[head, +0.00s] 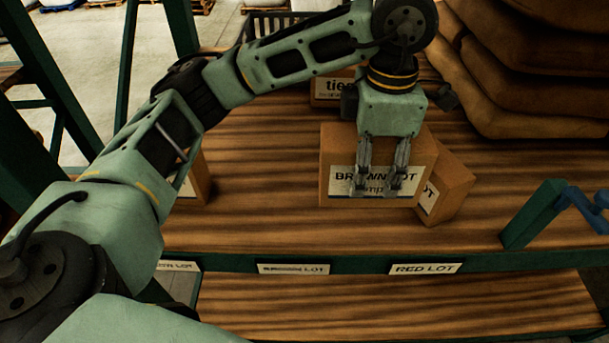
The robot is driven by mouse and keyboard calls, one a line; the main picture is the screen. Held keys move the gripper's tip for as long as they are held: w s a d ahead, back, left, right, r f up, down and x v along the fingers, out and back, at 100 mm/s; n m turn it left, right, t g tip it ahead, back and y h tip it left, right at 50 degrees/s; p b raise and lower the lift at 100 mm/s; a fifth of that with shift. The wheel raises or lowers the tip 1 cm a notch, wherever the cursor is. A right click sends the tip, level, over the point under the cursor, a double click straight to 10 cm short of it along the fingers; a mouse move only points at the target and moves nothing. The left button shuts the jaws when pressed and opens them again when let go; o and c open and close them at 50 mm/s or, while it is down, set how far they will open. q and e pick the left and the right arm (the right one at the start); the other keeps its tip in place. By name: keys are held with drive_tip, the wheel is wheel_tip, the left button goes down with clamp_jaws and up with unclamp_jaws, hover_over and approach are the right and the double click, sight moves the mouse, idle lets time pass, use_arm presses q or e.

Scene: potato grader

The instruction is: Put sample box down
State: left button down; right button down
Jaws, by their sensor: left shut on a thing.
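A brown cardboard sample box (336,148) with a white label reading "BROWN LOT" stands over the upper wooden shelf. My left gripper (378,190) reaches down in front of its labelled face, and its fingers cover part of the lettering. The gripper is shut on this box. I cannot tell whether the box's bottom touches the shelf. A second box (452,182), turned at an angle, sits right behind its right side, and its label is partly hidden. My right gripper is not in view.
The upper shelf (270,222) has bare wood left and front. Its front edge carries tags, including "RED LOT" (426,268). Stacked brown sacks (530,90) fill the back right. Another box (330,92) stands behind my arm. A blue clamp-like part (585,205) is at right.

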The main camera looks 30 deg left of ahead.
use_arm(q)
drive_tip(key=a+f+p, duration=0.1)
drive_tip(key=a+f, duration=0.2)
drive_tip(key=a+f+p, duration=0.2)
drive_tip(key=a+f, duration=0.1)
drive_tip(key=a, duration=0.1)
drive_tip(key=s+a+f+p, duration=0.1)
drive_tip(key=a+f, duration=0.3)
drive_tip(key=shift+a+p, duration=0.2)
drive_tip(key=shift+p, duration=0.15)
drive_tip(key=shift+f, duration=0.35)
drive_tip(key=c, duration=1.1)
unclamp_jaws()
drive_tip(key=shift+f, duration=0.15)
drive_tip(key=o, duration=0.4)
drive_tip(key=shift+s, duration=0.1)
